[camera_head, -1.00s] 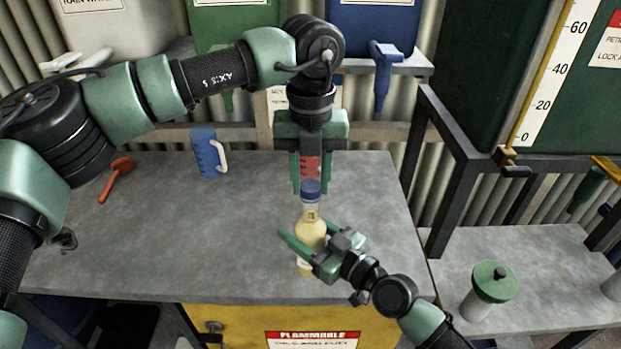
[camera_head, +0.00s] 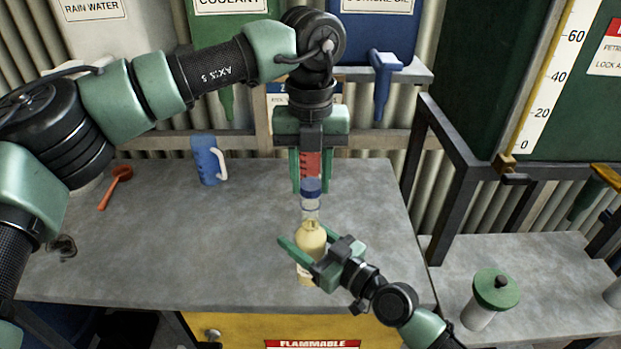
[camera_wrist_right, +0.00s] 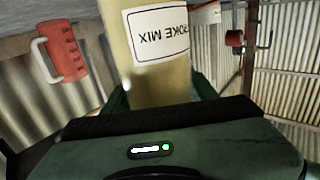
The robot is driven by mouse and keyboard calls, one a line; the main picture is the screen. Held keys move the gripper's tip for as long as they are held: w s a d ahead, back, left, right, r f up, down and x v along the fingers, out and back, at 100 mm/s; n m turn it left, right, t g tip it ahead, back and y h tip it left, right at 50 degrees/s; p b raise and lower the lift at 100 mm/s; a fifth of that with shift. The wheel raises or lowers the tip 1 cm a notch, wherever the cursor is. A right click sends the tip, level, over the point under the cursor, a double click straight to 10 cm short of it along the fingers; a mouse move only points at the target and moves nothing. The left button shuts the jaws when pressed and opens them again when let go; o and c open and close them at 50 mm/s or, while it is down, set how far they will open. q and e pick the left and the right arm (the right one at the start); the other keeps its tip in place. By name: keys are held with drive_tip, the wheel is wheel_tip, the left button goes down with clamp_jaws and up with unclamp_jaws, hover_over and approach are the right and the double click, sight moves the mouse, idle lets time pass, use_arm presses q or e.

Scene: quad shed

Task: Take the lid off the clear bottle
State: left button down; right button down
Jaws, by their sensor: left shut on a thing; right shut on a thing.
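The clear bottle (camera_head: 311,245) stands on the grey bench, holding pale yellow liquid. In the right wrist view the bottle (camera_wrist_right: 155,85) fills the middle, with a white label reading "…ROKE MIX". My right gripper (camera_head: 300,258) is shut on the bottle's body from the right. The blue lid (camera_head: 311,187) is above the bottle, directly below my left gripper (camera_head: 310,180), which points straight down and is shut on it. A clear section shows between lid and liquid; I cannot tell whether the lid touches the neck.
A red measuring jug (camera_wrist_right: 65,52) stands behind the bottle, mostly hidden by my left gripper in the head view. A blue jug (camera_head: 208,160) and an orange scoop (camera_head: 116,186) are at the left. A green-lidded container (camera_head: 490,295) stands at the right.

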sight(311, 184)
use_arm(q)
drive_tip(key=shift+r, duration=0.1)
drive_tip(key=shift+r, duration=1.9)
use_arm(e)
drive_tip(key=shift+c, duration=1.9)
unclamp_jaws()
